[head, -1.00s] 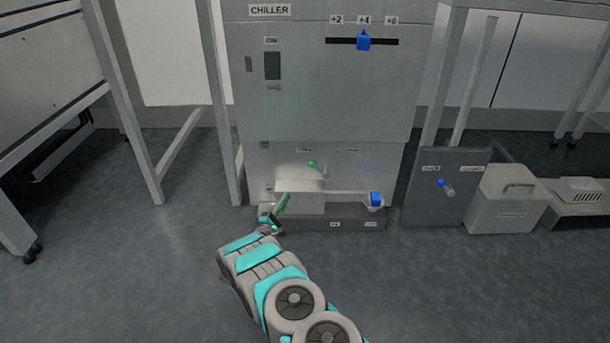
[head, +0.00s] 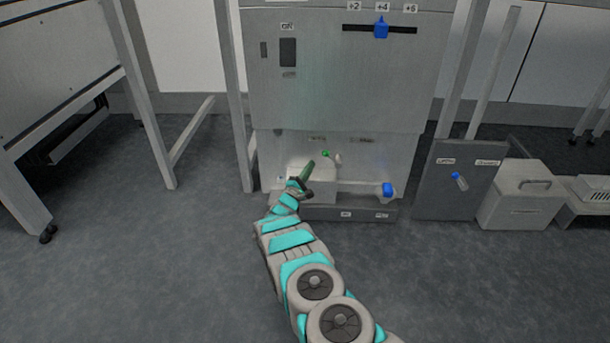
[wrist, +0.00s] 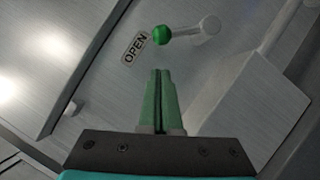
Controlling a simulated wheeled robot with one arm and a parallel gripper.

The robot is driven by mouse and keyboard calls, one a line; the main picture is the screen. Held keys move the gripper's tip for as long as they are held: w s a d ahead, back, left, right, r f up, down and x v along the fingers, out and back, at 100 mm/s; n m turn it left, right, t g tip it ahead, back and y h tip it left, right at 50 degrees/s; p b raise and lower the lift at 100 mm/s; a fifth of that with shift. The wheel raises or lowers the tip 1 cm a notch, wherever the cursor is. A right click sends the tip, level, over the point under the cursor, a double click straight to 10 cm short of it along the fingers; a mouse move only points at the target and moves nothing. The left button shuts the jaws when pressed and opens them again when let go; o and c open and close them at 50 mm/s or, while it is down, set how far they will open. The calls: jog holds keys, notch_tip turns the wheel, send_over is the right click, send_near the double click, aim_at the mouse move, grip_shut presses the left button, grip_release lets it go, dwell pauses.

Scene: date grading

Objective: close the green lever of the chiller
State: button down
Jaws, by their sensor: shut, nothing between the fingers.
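The chiller (head: 350,60) is a tall grey cabinet with a recessed lower panel. Its green lever (head: 326,154) is a small green knob on a pale arm, low on that panel. In the wrist view the green knob (wrist: 162,35) sits at the left end of its pale arm, beside an "OPEN" label. My gripper (head: 309,165) reaches toward the panel, a little left of and below the knob. In the wrist view my gripper (wrist: 159,72) has its green fingers pressed together, empty, pointing at the knob with a visible gap.
A white box (head: 318,186) juts out below the lever. A blue knob (head: 388,190) is at the lower right, and a blue slider (head: 381,28) is high on the chiller. A grey panel with a blue-tipped lever (head: 457,177) and a lidded case (head: 520,196) stand right.

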jog(key=shift+w+d+r, duration=0.2)
jog(key=shift+d+r, duration=0.2)
jog(key=shift+d, duration=0.35)
jog(key=shift+w+d+r, duration=0.15)
jog(key=shift+d+r, duration=0.25)
jog(key=shift+d, duration=0.35)
jog(key=shift+r, duration=0.1)
jog(key=shift+d+r+m, duration=0.1)
jog(key=shift+r+m, duration=0.05)
jog(key=shift+m, duration=0.25)
jog(key=shift+d+r+m+g, duration=0.1)
jog(key=shift+r+m+g, duration=0.2)
jog(key=shift+m, duration=0.1)
jog(key=d+r+m+g+y+p, duration=0.2)
jog(key=d+m+p, duration=0.1)
jog(key=d+m, duration=0.2)
jog(key=s+d+r+m+g+y+p, duration=0.1)
jog(key=d+m+g+y+p, duration=0.1)
jog(key=m, duration=0.5)
jog(key=d+y+p, duration=0.1)
jog(key=d+p, duration=0.1)
jog(key=d, duration=0.1)
jog(key=shift+d+r+m+g, duration=0.3)
jog(key=shift+r+m, duration=0.05)
jog(key=shift+m, duration=0.05)
jog(key=shift+s+d+f, duration=0.1)
jog(key=shift+d, duration=0.05)
